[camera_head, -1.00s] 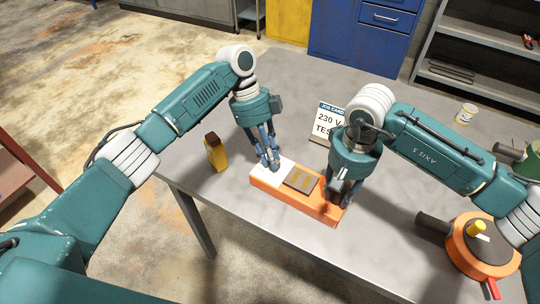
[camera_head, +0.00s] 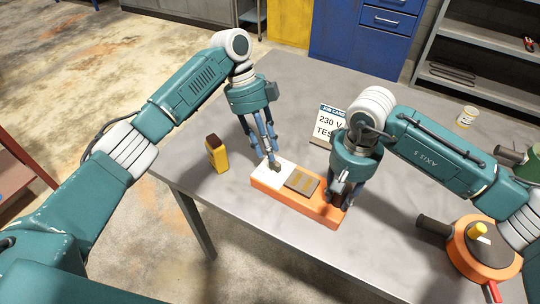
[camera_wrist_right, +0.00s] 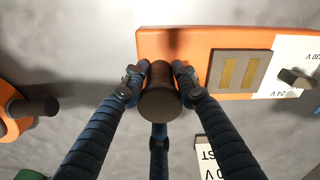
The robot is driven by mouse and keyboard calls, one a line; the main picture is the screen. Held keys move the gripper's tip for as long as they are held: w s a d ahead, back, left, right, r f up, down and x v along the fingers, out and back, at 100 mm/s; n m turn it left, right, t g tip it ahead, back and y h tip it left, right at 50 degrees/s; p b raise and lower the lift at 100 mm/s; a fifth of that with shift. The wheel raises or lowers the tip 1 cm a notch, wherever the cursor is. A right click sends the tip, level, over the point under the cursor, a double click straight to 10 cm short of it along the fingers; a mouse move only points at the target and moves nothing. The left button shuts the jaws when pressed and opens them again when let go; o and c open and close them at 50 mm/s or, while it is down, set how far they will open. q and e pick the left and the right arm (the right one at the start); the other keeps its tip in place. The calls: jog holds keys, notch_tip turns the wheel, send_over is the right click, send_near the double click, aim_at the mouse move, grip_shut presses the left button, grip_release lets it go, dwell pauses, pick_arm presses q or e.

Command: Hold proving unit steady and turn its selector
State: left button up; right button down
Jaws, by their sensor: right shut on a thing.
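The proving unit (camera_head: 310,208) is an orange block lying on the grey table, with a white panel at its left end and a grey plate with gold strips in its middle. Its selector (camera_head: 275,162) is a small grey knob on the white panel; it also shows clear of any finger in the right wrist view (camera_wrist_right: 298,78). My left gripper (camera_head: 263,150) is just above the selector, its fingers apart and seemingly empty. My right gripper (camera_head: 340,190) is shut on the dark round handle (camera_wrist_right: 160,92) at the unit's right end.
A yellow and dark device (camera_head: 216,154) stands left of the unit. A job card (camera_head: 329,122) stands behind it, partly hidden by my right arm. An orange round thing with a dark handle (camera_head: 482,247) is at the right.

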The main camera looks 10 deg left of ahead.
pick_arm(q)
jog(key=v, duration=0.8)
jog(key=shift+r, duration=0.15)
